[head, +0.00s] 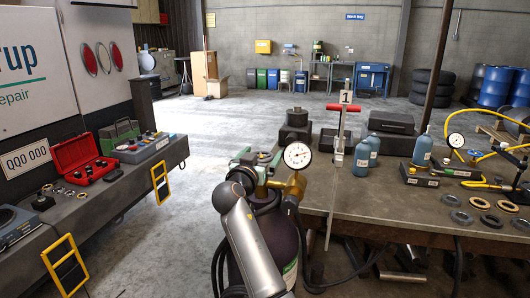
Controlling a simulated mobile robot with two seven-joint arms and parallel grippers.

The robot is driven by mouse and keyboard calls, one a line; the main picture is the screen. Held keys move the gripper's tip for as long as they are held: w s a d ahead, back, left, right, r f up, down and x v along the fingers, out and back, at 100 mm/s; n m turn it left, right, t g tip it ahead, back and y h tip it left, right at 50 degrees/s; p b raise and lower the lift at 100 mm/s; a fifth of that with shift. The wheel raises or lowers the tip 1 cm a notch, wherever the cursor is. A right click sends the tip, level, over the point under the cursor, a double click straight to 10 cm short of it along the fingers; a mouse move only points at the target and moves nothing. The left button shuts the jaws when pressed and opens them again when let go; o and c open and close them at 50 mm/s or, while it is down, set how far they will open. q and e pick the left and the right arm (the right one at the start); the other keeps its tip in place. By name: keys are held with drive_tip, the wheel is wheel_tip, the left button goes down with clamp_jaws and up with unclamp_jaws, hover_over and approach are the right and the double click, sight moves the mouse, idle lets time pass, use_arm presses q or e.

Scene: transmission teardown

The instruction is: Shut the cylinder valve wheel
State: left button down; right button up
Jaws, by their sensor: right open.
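A dark purple gas cylinder (278,232) stands upright at the front edge of the workbench, with a green label low on its side. A brass valve and regulator (294,187) sit on top, with a round white dial gauge (298,155). My right gripper (252,160) is at the cylinder top, left of the gauge, beyond my grey wrist. It is open; its fingers are small and partly hidden. The valve wheel is not clearly seen; the gripper and wrist overlap that area, and I cannot tell whether they touch it. My left gripper is not in view.
Black hoses (219,262) hang beside the cylinder. A tailgate on the left carries an open red case (78,155). The floor between is clear.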

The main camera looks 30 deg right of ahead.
drive_tip(key=shift+w, duration=0.1)
idle(0.3)
drive_tip(key=c, duration=1.1)
drive_tip(key=m+g+h+b, duration=0.1)
drive_tip(key=b, duration=0.2)
drive_tip(key=m+g+b, duration=0.1)
drive_tip(key=g+b, duration=0.1)
drive_tip(key=b, duration=0.1)
drive_tip(key=shift+f+h, duration=0.25)
drive_tip(key=shift+h, duration=0.15)
drive_tip(key=shift+r+m+g+h+b, duration=0.25)
drive_tip(key=shift+m+g+h+b, duration=0.15)
drive_tip(key=shift+m+g+b, duration=0.25)
drive_tip(key=shift+d, duration=0.1)
drive_tip(key=o, duration=1.1)
